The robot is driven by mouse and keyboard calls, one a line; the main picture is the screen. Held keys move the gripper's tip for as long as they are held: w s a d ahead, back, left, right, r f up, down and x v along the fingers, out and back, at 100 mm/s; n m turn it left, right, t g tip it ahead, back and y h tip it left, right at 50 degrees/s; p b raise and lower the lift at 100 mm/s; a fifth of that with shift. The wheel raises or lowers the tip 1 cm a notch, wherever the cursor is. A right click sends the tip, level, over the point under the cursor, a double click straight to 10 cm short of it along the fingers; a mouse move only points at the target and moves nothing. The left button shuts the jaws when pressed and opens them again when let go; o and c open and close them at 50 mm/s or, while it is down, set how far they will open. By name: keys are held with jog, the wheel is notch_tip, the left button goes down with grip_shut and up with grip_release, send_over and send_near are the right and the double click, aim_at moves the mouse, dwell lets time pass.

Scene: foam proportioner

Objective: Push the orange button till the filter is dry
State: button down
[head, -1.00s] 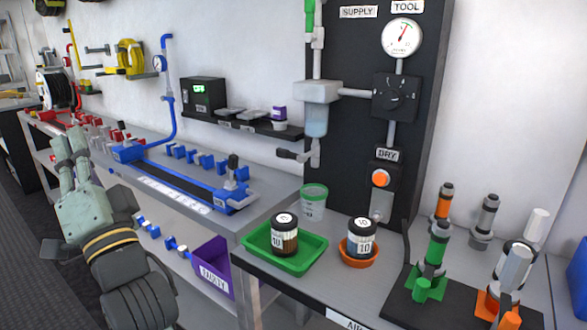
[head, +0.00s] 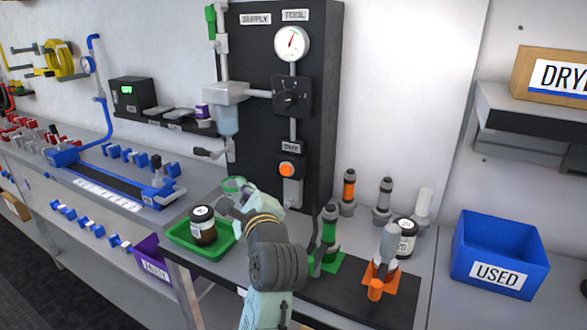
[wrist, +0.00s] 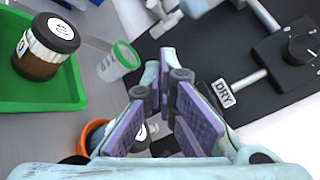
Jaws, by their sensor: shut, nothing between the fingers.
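The DRY label also shows in the wrist view (wrist: 223,93); the button is hidden there behind my fingers. The filter (head: 227,122) is a clear bowl under a grey housing, left of the button; whether it holds moisture is too small to tell. My gripper (head: 238,205) is in front of and below the button, apart from it as far as I can see. In the wrist view its fingers (wrist: 166,78) are close together and empty.
A green tray (head: 172,237) with a dark jar (head: 202,226) stands left of my gripper, and a clear green-rimmed cup (head: 234,184) behind it. Upright fittings (head: 348,192) and a blue USED bin (head: 500,250) are to the right.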

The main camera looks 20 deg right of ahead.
aim_at(286, 170)
jog(key=shift+s+d+f+m, duration=0.2)
jog(key=shift+d+m, duration=0.05)
jog(key=shift+d, duration=0.2)
jog(key=shift+s+d+f+m, duration=0.15)
jog(key=shift+d+f+m, duration=0.1)
jog(key=shift+d, duration=0.15)
jog(key=shift+w, duration=0.1)
jog(key=w+d, duration=0.1)
jog(key=d, duration=0.1)
jog(key=w+d, duration=0.1)
jog(key=w, duration=0.1)
jog(key=w+d, duration=0.1)
jog(key=d, duration=0.1)
jog(key=shift+w+d+r, duration=0.15)
jog(key=shift+d, duration=0.2)
jog(key=shift+w+d+p, duration=0.3)
jog(key=shift+w+d, duration=0.15)
jog(key=shift+d, duration=0.15)
jog(key=shift+w+d, duration=0.1)
dwell(0.3)
jog(key=shift+w+d, duration=0.2)
jog(key=shift+d, duration=0.05)
